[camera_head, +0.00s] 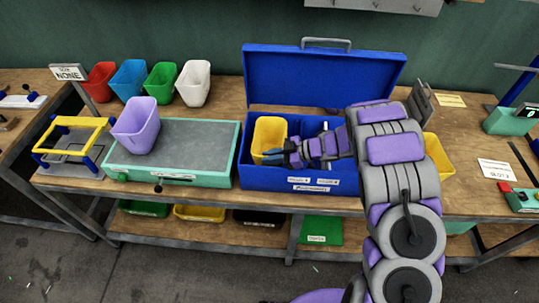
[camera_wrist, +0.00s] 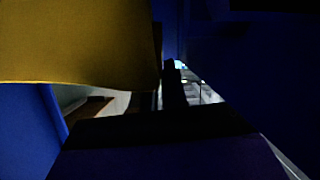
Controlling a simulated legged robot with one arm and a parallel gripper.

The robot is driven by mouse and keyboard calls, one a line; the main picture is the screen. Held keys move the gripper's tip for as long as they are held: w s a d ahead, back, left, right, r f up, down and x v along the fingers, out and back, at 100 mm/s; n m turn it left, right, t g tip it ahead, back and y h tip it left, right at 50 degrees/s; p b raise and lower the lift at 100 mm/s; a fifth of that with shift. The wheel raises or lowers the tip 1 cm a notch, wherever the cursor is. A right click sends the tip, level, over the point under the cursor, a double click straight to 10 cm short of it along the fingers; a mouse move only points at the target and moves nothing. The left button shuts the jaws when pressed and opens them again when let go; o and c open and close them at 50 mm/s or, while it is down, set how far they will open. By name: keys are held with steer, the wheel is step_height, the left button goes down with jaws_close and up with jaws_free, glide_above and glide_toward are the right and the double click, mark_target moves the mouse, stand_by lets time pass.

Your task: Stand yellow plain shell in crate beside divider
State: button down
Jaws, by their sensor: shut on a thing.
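The yellow plain shell (camera_head: 269,132) stands roughly upright inside the left part of the open blue crate (camera_head: 262,180). My gripper (camera_head: 273,157) reaches in from the right, low in the crate, and is shut on the shell's right side. In the wrist view the shell (camera_wrist: 80,40) fills the upper left as a dark yellow wall, with dark blue crate surfaces around it. The divider is mostly hidden by my arm. I cannot tell whether the shell touches the crate floor.
A purple shell (camera_head: 137,124) stands on the green-edged grey press (camera_head: 180,140) at left. Red (camera_head: 100,80), blue (camera_head: 129,80), green (camera_head: 161,82) and white (camera_head: 194,83) shells stand behind. Another yellow shell (camera_head: 438,156) is partly behind my arm. The crate's lid (camera_head: 322,75) stands raised.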

steer(key=shift+d+f, duration=0.15)
steer(key=shift+d, duration=0.15)
steer(key=c, duration=1.4)
jaws_free()
steer(key=shift+d, duration=0.1)
steer(key=shift+c, duration=0.2)
steer(key=shift+a, duration=0.3)
steer(key=shift+a+r, duration=0.1)
steer(key=shift+r, duration=0.45)
steer(key=w+p+v, duration=0.1)
steer(key=p+v, duration=0.1)
steer(key=v, duration=1)
steer(key=shift+s+d, duration=0.25)
steer(key=shift+s, duration=0.2)
